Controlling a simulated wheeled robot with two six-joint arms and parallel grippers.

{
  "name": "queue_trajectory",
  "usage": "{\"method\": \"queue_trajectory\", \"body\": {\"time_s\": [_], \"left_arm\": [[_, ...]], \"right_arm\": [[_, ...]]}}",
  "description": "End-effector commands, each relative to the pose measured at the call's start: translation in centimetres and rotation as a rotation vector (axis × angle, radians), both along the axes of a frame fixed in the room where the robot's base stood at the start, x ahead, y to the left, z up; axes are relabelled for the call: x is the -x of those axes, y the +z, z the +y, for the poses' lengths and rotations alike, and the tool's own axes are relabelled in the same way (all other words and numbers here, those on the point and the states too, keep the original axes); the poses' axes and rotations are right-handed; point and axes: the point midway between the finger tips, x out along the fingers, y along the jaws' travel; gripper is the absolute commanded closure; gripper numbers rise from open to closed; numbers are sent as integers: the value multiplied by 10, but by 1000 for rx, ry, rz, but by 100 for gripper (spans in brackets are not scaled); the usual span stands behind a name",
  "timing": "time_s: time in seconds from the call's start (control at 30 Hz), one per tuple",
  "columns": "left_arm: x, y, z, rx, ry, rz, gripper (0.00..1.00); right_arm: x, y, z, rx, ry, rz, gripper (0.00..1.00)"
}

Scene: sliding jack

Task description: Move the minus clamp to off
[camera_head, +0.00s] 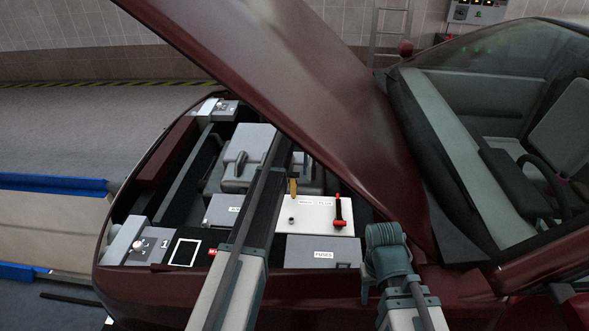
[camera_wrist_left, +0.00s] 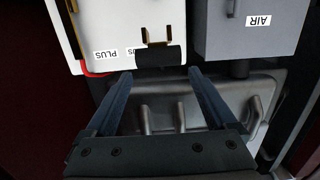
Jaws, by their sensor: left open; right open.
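The minus clamp, a black block with brass jaws, shows in the left wrist view (camera_wrist_left: 158,56) at the edge of the white battery and partly covers the minus label. In the head view its brass part (camera_head: 293,187) stands at the battery's far edge, apart from the dark post (camera_head: 291,220) nearer me. The red plus clamp (camera_head: 340,210) is on the right of the battery (camera_head: 316,224). My left gripper (camera_wrist_left: 160,78) is open, its fingers on either side of the clamp's black end; contact is unclear. My right gripper (camera_head: 385,245) is by the fender; its fingertips are hidden.
The open hood (camera_head: 290,70) slopes over the engine bay, close above my left arm. A grey fuse box (camera_head: 322,251) lies in front of the battery. A grey AIR box (camera_wrist_left: 246,32) is beside it. The grey engine cover (camera_head: 240,160) lies behind.

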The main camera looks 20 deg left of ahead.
Motion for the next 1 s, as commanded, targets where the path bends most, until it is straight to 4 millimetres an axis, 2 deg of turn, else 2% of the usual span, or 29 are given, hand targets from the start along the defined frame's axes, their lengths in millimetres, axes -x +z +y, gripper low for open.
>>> {"method": "queue_trajectory", "body": {"time_s": [0.27,0.47,1.0], "left_arm": [[0,5,0,0,0,0,10],[-2,22,0,0,-1,0,10],[-11,103,2,-1,-2,0,10]], "right_arm": [[0,5,0,0,0,0,50],[0,22,0,0,0,0,50],[0,103,0,0,2,0,50]]}}
